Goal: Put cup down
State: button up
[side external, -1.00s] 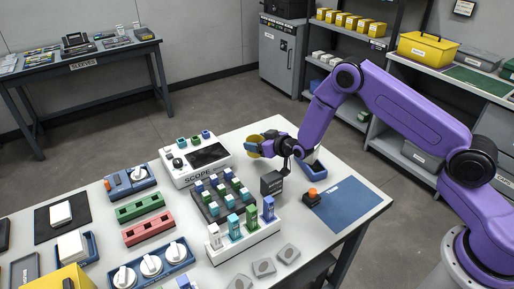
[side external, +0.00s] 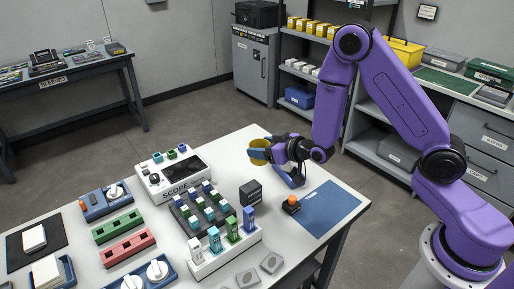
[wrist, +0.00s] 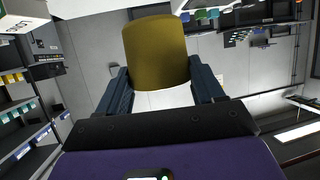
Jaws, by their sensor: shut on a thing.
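A yellow cup (side external: 259,151) is held at the end of my arm, over the far edge of the table in the side view. My gripper (side external: 264,150) is shut on it, with dark fingers on either side. In the wrist view the cup (wrist: 155,52) sits between the two fingers of the gripper (wrist: 160,84). The cup appears to be above the tabletop, but its exact height is hard to tell. Its opening is not clearly visible.
A black box (side external: 251,192), an orange button (side external: 291,203) and a blue mat (side external: 330,208) are nearer. The scope (side external: 173,175) and a rack of vials (side external: 226,248) stand to the left.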

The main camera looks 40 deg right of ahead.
jog(key=shift+s+r, duration=0.2)
jog(key=shift+s, duration=0.1)
jog(key=shift+s+d+r, duration=0.2)
jog(key=shift+s+d, duration=0.1)
jog(key=shift+d, duration=0.15)
jog(key=s+d+r+m+h, duration=0.1)
jog(key=s+d+h, duration=0.1)
jog(key=s+d, duration=0.4)
jog(key=s+d+f+n+g+y, duration=0.4)
jog(key=s+d+f+n+y, duration=0.2)
jog(key=s+n+y, duration=0.4)
jog(key=shift+s+f+m+h, duration=0.2)
jog(key=shift+f+m, duration=0.15)
jog(key=shift+f, duration=1)
jog(key=shift+s+f+m+h, duration=0.2)
jog(key=shift+f+m, duration=0.2)
jog(key=shift+f, duration=1)
jog(key=shift+s+f+m+h, duration=0.2)
jog(key=shift+f+m, duration=0.15)
jog(key=shift+f, duration=1)
jog(key=shift+f, duration=0.15)
jog(key=o, duration=1.1)
jog(key=shift+o, duration=0.2)
